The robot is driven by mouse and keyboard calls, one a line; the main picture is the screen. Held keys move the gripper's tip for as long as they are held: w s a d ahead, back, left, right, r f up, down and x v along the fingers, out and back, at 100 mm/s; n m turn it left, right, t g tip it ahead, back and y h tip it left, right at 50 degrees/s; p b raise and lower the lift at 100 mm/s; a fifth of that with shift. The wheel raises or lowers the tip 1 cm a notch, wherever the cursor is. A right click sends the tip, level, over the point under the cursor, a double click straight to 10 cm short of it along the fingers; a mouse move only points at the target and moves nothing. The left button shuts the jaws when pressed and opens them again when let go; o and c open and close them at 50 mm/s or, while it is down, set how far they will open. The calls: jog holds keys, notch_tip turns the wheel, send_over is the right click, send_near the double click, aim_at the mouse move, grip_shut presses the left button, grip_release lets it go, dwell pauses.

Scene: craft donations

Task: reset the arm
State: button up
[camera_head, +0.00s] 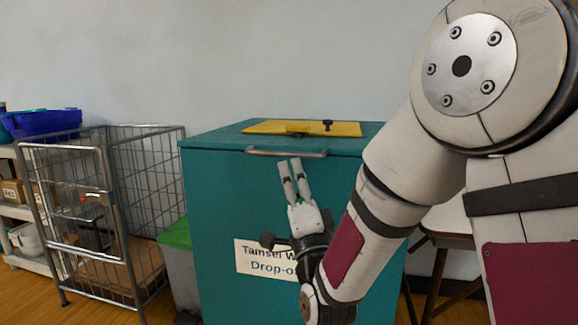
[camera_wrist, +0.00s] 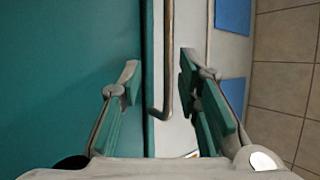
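My gripper (camera_head: 290,163) is in front of the teal drop-off bin (camera_head: 220,220), with its fingertips just below the metal bar handle (camera_head: 287,154). In the wrist view my gripper (camera_wrist: 159,68) has its two fingers apart. The handle (camera_wrist: 167,70) shows between them, nearer the right finger, and the fingers are not closed on it. Nothing is held. My arm reaches in from the right, bent, and covers part of the bin's front and its label (camera_head: 262,259).
A yellow panel (camera_head: 350,129) with a black knob lies on the bin top. To the left stand a wire cage cart (camera_head: 150,160), a grey bin with green lid (camera_head: 178,236), and shelves holding a blue tub (camera_head: 42,123). A stool (camera_head: 448,240) is partly hidden behind my arm.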

jog(key=shift+v, duration=1)
